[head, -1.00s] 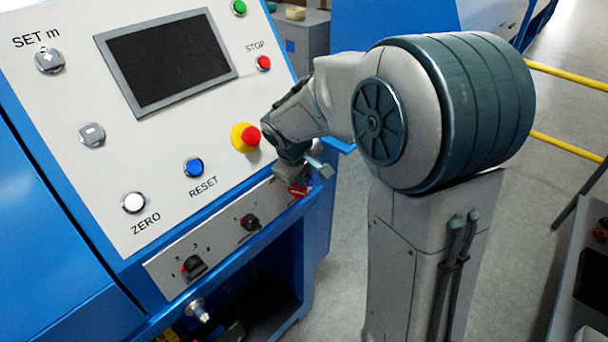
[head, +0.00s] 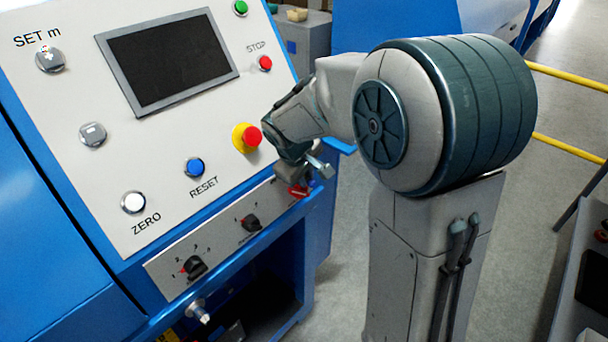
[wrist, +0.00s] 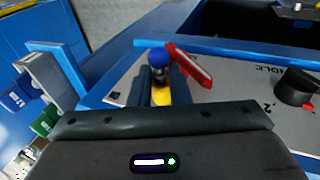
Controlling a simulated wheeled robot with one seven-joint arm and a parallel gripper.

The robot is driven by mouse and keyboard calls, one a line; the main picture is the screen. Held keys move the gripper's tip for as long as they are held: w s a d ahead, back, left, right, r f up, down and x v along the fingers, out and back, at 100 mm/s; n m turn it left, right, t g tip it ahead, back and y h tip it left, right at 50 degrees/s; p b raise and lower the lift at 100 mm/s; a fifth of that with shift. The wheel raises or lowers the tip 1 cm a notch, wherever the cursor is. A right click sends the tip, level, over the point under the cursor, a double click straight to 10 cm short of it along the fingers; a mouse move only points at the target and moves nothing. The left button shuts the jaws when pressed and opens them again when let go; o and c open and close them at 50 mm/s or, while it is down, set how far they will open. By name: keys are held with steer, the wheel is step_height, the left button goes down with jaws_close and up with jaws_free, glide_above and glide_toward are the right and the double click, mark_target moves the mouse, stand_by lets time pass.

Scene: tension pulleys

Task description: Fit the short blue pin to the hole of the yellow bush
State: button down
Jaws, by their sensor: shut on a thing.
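My gripper shows in the wrist view (wrist: 159,78) with its two dark fingers closed around a narrow thing. A blue rounded end, which looks like the short blue pin (wrist: 157,56), stands at the fingertips with a dark part below it. A small yellow patch (wrist: 161,96) shows between the fingers nearer the palm. I cannot tell whether it is the yellow bush or part of what I hold. In the head view my gripper (head: 297,168) is low beside the right end of the control panel, partly hidden by my arm. No bush hole is visible.
A red switch handle (wrist: 190,66) lies just beside the fingertips. A black selector knob (wrist: 294,90) is farther right. The yellow-ringed red button (head: 246,138) is close to my wrist. The blue cabinet edge (head: 318,235) is below the gripper.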

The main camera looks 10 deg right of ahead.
steer(key=shift+s+d, duration=0.1)
stand_by(0.3)
steer(key=c, duration=1.3)
jaws_free()
steer(key=shift+o, duration=1.1)
steer(key=shift+f, duration=0.1)
steer(key=shift+s, duration=0.1)
steer(key=w+p+v, duration=0.1)
steer(key=p+v, duration=0.4)
steer(key=v, duration=0.4)
steer(key=shift+a, duration=0.35)
